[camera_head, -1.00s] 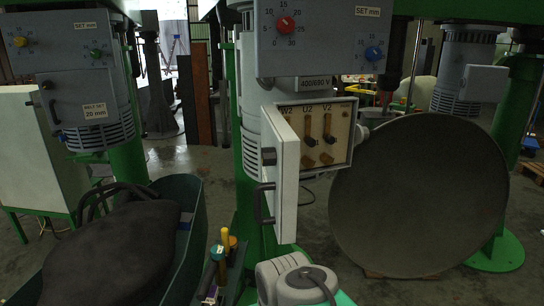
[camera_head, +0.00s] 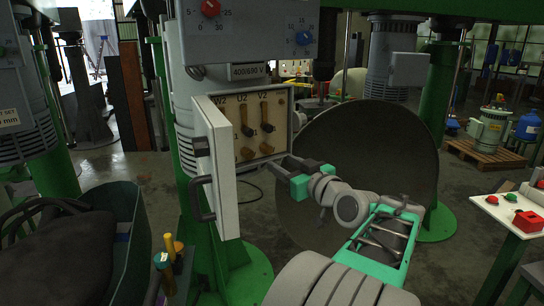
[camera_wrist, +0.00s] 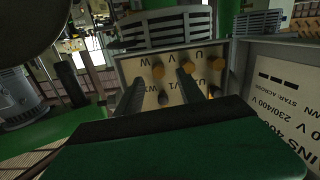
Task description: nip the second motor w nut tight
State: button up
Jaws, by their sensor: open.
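The terminal box (camera_head: 280,100) of the middle motor is open, with W2, U2 and V2 labels and vertical brass links with dark nuts. In the wrist view its cream terminal board (camera_wrist: 140,68) appears upside down, with brass ends (camera_wrist: 158,71) in one row and dark nuts (camera_wrist: 163,97) in another. My gripper (camera_head: 268,167) is at the box's lower right edge in the head view. In the wrist view its two fingers (camera_wrist: 160,80) point at the board, apart, with the left brass end between their tips in the picture. Contact cannot be told. The W nut is not clearly identifiable.
A large grey disc (camera_head: 400,130) stands behind my arm. A dark green bin (camera_head: 125,235) is at lower left. A table (camera_head: 505,212) with red items is at right.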

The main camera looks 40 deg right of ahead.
aim_at(270, 150)
jog(key=w, duration=0.2)
jog(key=w+d+p, duration=0.1)
jog(key=w, duration=0.1)
jog(key=w+r+p, duration=0.1)
jog(key=w, duration=0.2)
jog(key=shift+w+d, duration=0.1)
jog(key=shift+d, duration=0.25)
jog(key=shift+c, duration=0.4)
